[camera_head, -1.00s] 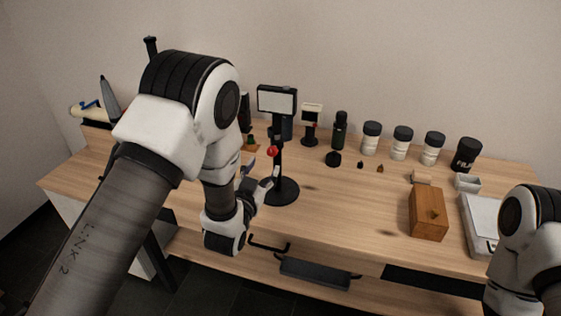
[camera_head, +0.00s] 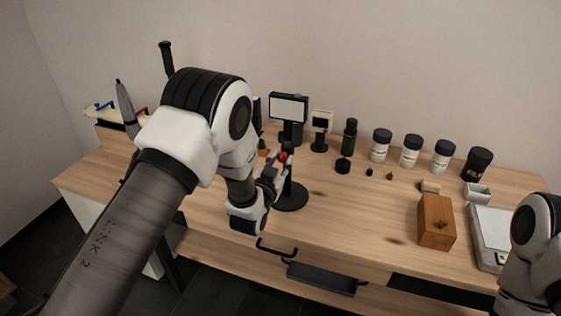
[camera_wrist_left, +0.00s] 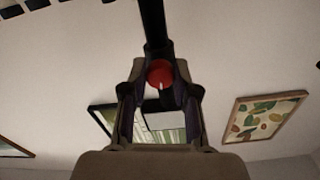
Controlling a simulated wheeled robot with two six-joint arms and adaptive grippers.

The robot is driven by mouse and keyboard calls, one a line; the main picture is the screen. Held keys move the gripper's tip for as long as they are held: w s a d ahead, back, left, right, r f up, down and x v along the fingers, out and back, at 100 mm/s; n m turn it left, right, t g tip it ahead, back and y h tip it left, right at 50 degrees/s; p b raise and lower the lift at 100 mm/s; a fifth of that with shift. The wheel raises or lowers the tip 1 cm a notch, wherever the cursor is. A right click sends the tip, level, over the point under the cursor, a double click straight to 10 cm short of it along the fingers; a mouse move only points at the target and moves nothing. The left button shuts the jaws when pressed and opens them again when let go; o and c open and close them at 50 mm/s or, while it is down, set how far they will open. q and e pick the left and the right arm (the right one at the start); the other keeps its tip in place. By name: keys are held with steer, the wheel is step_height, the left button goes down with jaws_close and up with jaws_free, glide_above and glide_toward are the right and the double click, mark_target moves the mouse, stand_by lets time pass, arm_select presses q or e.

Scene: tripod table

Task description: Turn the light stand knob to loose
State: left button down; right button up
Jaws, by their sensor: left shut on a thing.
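The light stand is black, with a round base (camera_head: 292,198), an upright pole and a rectangular light panel (camera_head: 288,108) on top. Its red knob (camera_head: 283,157) sits on the pole below the panel. My left gripper (camera_head: 279,161) is at the knob, its fingers on either side of it. In the left wrist view the red knob (camera_wrist_left: 160,73) with a pale mark lies between the fingertips (camera_wrist_left: 160,80), and the black pole runs up behind it. The left gripper is shut on the knob. Only my right arm shows at the right edge; its gripper is out of view.
A smaller lamp (camera_head: 320,128), a dark bottle (camera_head: 349,137) and several black-lidded jars (camera_head: 411,151) stand along the back. A wooden box (camera_head: 436,221) and a white scale (camera_head: 491,240) are at the right. Bare wooden tabletop (camera_head: 350,215) lies right of the stand.

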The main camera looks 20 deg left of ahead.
arm_select(q)
steer(key=shift+n, duration=0.5)
steer(key=n+b, duration=0.1)
steer(key=n, duration=0.2)
steer(key=shift+n+b, duration=0.3)
steer(key=shift+b, duration=0.1)
steer(key=n+b, duration=0.1)
steer(key=n, duration=0.5)
steer(key=shift+d+b, duration=0.1)
steer(key=shift+b, duration=0.2)
steer(key=n+b, duration=0.1)
steer(key=n, duration=0.4)
steer(key=shift+n, duration=0.4)
steer(key=n, duration=0.5)
steer(key=shift+r+b, duration=0.1)
steer(key=shift+b, duration=0.2)
steer(key=shift+n, duration=0.3)
steer(key=c, duration=0.9)
jaws_free()
steer(key=shift+o, duration=0.2)
